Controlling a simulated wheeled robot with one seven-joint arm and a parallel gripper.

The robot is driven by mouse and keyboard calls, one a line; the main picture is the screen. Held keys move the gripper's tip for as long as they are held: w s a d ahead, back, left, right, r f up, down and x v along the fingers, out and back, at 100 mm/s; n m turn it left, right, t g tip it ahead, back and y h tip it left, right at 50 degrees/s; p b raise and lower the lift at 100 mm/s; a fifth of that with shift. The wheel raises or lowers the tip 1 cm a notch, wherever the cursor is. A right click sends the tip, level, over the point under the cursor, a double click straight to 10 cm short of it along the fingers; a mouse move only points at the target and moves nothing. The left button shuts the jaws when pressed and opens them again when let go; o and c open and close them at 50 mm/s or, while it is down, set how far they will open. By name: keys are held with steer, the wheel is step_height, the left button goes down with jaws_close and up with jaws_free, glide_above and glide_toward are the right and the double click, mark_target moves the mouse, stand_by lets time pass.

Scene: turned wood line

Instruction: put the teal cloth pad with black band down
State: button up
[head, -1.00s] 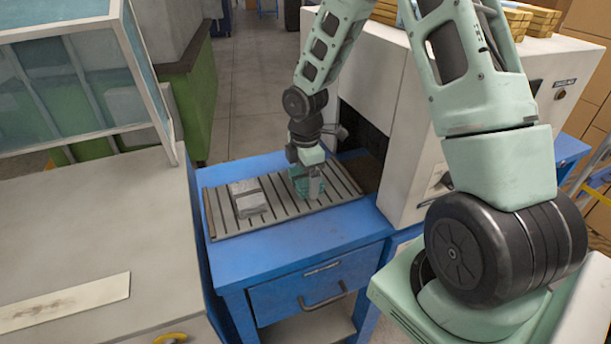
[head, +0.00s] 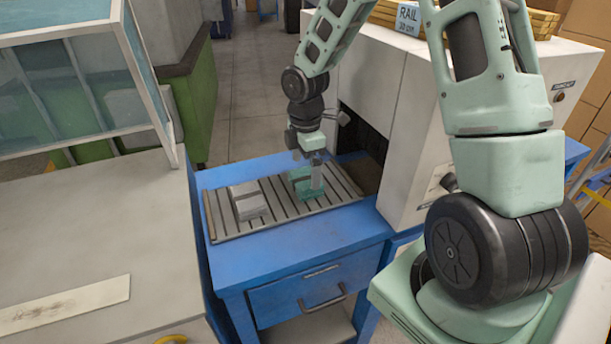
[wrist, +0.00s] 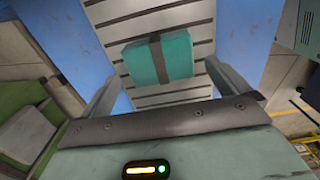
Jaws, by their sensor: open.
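The teal cloth pad with a black band (head: 302,184) lies on the slatted grey rack on the blue bench. It also shows in the wrist view (wrist: 178,58), flat across the slats. My gripper (head: 314,170) is open just above the pad. In the wrist view its two fingers (wrist: 165,85) stand wide apart, and the pad lies between and beyond them, with no visible contact. In the head view a finger hides part of the pad's right side.
A grey pad with a darker band (head: 249,200) lies on the rack (head: 285,215) to the left. The blue bench (head: 300,250) has a clear front strip. A white machine (head: 400,110) with a dark opening stands close on the right. A glass-sided case (head: 80,90) stands at the left.

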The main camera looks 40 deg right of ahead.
mark_target(306, 178)
step_height(306, 178, up, 7)
steer(key=s+a+r+m, duration=0.15)
steer(key=s+a, duration=0.25)
steer(key=a, duration=0.4)
steer(key=s+a+r+m, duration=0.1)
steer(key=s+a+r, duration=0.1)
steer(key=s+a, duration=0.35)
steer(key=s+a+m, duration=0.4)
steer(key=s+a, duration=0.7)
steer(key=s, duration=0.3)
steer(key=shift+s+r+m+y, duration=0.3)
steer(key=shift+s+r+m, duration=0.05)
steer(key=shift+s+r, duration=0.05)
